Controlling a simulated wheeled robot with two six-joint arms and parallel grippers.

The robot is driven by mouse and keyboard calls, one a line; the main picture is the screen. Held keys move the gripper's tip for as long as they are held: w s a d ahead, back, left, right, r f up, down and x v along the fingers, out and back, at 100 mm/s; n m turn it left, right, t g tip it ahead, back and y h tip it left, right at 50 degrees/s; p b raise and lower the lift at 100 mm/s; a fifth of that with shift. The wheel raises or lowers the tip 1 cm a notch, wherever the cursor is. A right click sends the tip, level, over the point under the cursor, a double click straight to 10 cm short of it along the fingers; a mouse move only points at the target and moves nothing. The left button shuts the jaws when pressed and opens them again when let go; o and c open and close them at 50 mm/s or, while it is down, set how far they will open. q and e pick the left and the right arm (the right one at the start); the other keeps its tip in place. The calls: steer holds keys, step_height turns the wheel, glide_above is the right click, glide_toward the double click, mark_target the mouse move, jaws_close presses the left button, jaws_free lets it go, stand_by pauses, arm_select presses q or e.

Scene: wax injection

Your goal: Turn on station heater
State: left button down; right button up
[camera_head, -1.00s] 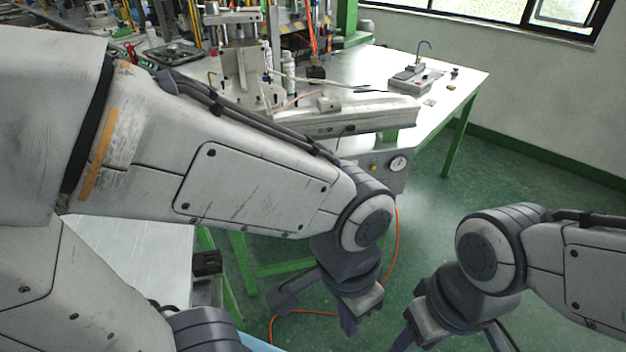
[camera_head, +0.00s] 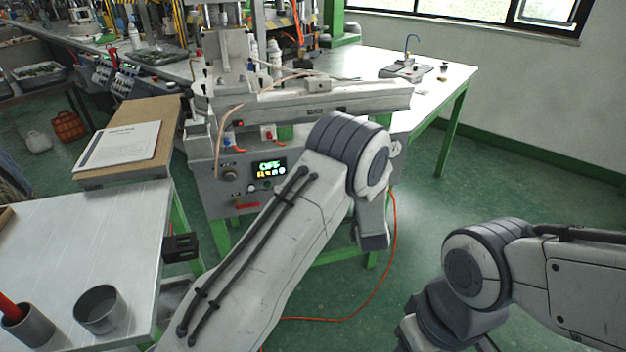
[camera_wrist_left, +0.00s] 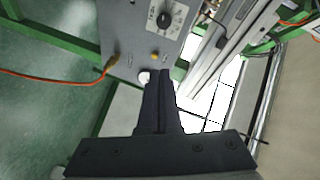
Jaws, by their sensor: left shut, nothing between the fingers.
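The wax station (camera_head: 222,150) has a grey front panel with a lit display (camera_head: 269,168) showing green text that seems to read OFF, above small coloured icons. A round knob (camera_head: 229,174) sits left of the display. In the left wrist view, my left gripper (camera_wrist_left: 159,74) is shut and empty, its tips close to a grey panel. A white round part (camera_wrist_left: 144,77) is right at the tips; I cannot tell whether they touch. A yellow button (camera_wrist_left: 155,54) and a black knob on a white scale (camera_wrist_left: 164,19) lie beyond. My left arm hides its gripper in the head view.
A side table (camera_head: 60,250) with grey cups (camera_head: 100,309) stands at the left. An orange hose (camera_head: 392,225) runs down to the floor. My right arm is at lower right, its fingers out of view.

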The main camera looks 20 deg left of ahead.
arm_select(q)
steer(key=s+a+f+m+t+y+b, duration=0.1)
steer(key=s+a+f+y+b, duration=0.1)
steer(key=a+f+y, duration=0.4)
steer(key=a+y, duration=0.1)
steer(key=a, duration=0.3)
steer(key=shift+s+f, duration=0.15)
arm_select(e)
step_height(320, 180, down, 3)
steer(key=shift+f, duration=0.1)
arm_select(q)
steer(key=x, duration=1.4)
arm_select(e)
steer(key=shift+f, duration=0.2)
